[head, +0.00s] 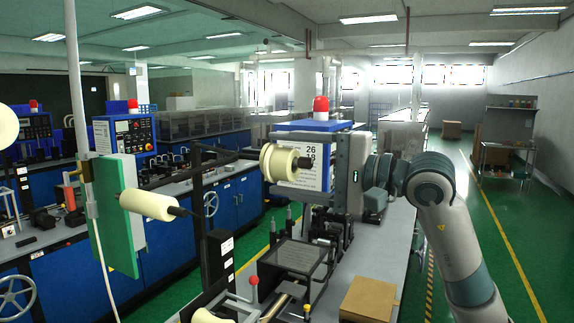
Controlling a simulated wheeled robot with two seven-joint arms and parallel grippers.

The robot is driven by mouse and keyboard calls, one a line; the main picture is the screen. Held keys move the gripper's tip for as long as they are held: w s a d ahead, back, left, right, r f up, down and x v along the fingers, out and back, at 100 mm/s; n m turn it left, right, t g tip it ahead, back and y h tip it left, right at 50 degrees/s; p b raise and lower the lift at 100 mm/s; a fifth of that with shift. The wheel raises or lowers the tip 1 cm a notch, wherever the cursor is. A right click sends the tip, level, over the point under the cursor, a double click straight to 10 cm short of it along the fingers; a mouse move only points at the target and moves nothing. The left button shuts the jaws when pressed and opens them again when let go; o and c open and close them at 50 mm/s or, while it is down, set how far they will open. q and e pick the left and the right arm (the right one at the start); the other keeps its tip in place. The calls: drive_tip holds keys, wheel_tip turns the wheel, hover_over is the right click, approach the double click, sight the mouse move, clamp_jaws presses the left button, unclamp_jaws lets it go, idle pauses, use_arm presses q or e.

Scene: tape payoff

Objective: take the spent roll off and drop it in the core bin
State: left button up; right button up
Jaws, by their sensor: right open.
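A cream roll with a raised rim (275,163) sits at the centre, at the end of a dark arm or spindle, and looks like the spent roll. My right gripper (303,166) is open beside it, reaching in from the right. Dark finger-like bars show above and below the roll's right side; I cannot tell whether they touch it. A fuller cream roll (147,204) is on a spindle at a green panel (120,205) on the left. My left gripper is not in view. I cannot make out a core bin for certain.
A brown cardboard box (369,298) stands on the bench at the front. A red-knobbed lever (253,283) and machine fixtures (298,258) stand below the roll. A pale pole (78,110) rises at the left. The green floor (510,230) at right is mostly clear.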

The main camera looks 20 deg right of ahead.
drive_tip(key=c, duration=1)
drive_tip(key=shift+r, duration=0.4)
drive_tip(key=shift+s+d, duration=0.1)
drive_tip(key=shift+d, duration=0.05)
drive_tip(key=b+v, duration=0.5)
drive_tip(key=v, duration=0.4)
drive_tip(key=shift+b, duration=0.35)
idle(0.9)
drive_tip(key=shift+s, duration=0.1)
